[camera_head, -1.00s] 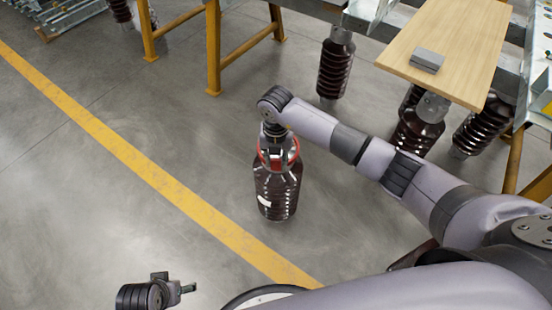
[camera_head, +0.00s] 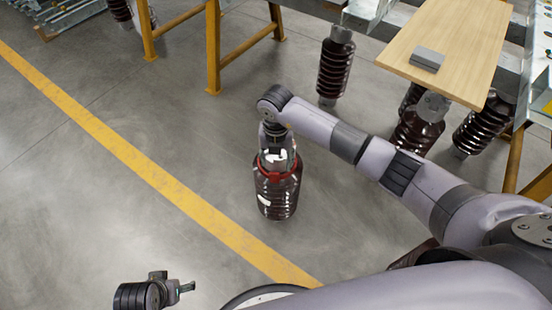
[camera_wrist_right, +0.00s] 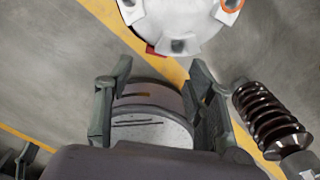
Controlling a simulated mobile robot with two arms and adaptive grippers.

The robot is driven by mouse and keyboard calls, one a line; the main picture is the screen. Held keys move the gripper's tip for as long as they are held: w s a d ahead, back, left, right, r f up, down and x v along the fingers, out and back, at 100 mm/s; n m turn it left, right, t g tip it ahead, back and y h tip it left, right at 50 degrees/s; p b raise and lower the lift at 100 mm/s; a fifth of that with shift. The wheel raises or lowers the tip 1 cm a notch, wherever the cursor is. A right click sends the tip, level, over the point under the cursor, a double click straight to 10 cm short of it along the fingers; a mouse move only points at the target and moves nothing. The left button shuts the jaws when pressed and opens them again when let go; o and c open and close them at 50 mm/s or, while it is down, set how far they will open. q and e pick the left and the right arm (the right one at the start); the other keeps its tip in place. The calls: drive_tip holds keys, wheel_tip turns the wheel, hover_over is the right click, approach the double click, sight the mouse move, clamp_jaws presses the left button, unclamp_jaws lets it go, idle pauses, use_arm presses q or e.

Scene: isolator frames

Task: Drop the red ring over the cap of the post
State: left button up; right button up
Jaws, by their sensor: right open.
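The post is a dark brown ribbed insulator (camera_head: 277,200) standing upright on the floor, with a pale metal cap on top. The red ring (camera_head: 267,175) sits low around the cap, at the top of the brown ribs; my gripper hides part of it. My right gripper (camera_head: 277,155) is above the cap, open and apart from the ring. In the right wrist view its two fingers (camera_wrist_right: 160,80) are spread, the pale cap (camera_wrist_right: 178,18) is at the top edge, and a bit of the red ring (camera_wrist_right: 152,49) shows below it. My left gripper (camera_head: 184,288) is at the lower left; its fingers are unclear.
A wooden board (camera_head: 455,40) with a grey block (camera_head: 427,59) is at the upper right. Other brown insulators stand behind, one of them nearest the post (camera_head: 335,70). Yellow trestle legs (camera_head: 213,50) are at the back. A yellow floor line (camera_head: 150,173) runs left of the post; the floor there is clear.

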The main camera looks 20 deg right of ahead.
wheel_tip(320, 180, up, 12)
idle(0.4)
drive_tip(key=shift+f, duration=0.1)
